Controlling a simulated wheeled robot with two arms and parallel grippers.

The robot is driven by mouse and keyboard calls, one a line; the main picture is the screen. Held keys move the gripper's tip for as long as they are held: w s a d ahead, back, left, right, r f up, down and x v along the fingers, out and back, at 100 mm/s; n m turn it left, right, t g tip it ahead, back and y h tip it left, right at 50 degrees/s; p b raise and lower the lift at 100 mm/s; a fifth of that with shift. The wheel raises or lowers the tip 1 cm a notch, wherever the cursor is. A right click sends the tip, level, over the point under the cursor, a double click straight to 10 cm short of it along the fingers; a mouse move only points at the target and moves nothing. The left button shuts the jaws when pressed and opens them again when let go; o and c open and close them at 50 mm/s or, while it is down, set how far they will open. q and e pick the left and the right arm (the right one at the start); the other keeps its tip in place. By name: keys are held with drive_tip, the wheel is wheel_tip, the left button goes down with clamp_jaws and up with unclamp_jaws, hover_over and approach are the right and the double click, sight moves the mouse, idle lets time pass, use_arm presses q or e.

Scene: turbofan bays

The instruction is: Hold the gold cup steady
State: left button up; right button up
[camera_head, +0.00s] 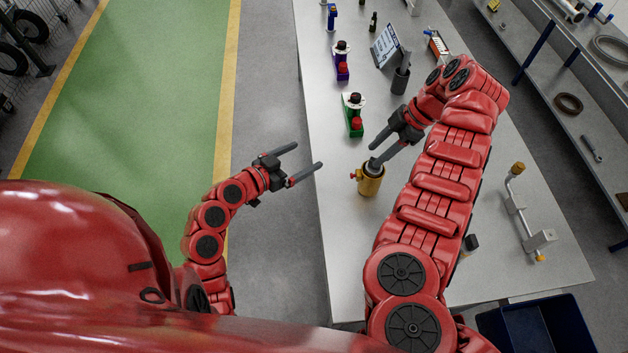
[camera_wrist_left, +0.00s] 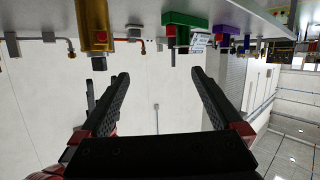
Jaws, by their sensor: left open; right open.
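The gold cup (camera_head: 370,181) stands on the grey table, with a small red-and-gold knob on its left side. My right gripper (camera_head: 378,154) is open just above the cup; its fingertips are at or over the rim, and I cannot tell whether they touch it. A dark piece shows at the cup's mouth. My left gripper (camera_head: 308,156) is open and empty, left of the cup and near the table's left edge, apart from it. The left wrist view looks upside down; the cup (camera_wrist_left: 97,28) shows at upper left, beyond the open fingers (camera_wrist_left: 160,73).
Green (camera_head: 353,115) and purple (camera_head: 341,62) fixtures stand on the table (camera_head: 345,250) behind the cup. A dark holder (camera_head: 400,80) is near the right wrist. A metal bracket (camera_head: 528,215) lies to the right. A blue bin (camera_head: 535,325) is at lower right.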

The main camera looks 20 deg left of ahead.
sight(363, 175)
use_arm(q)
drive_tip(key=s+d+m+g+h, duration=0.3)
drive_tip(key=s+d+m+g, duration=0.1)
drive_tip(key=s+d+m, duration=0.15)
drive_tip(key=shift+n, duration=0.45)
drive_tip(key=x, duration=1.7)
drive_tip(key=shift+d+r, duration=0.1)
drive_tip(key=shift+r, duration=0.1)
drive_tip(key=shift+s, duration=0.1)
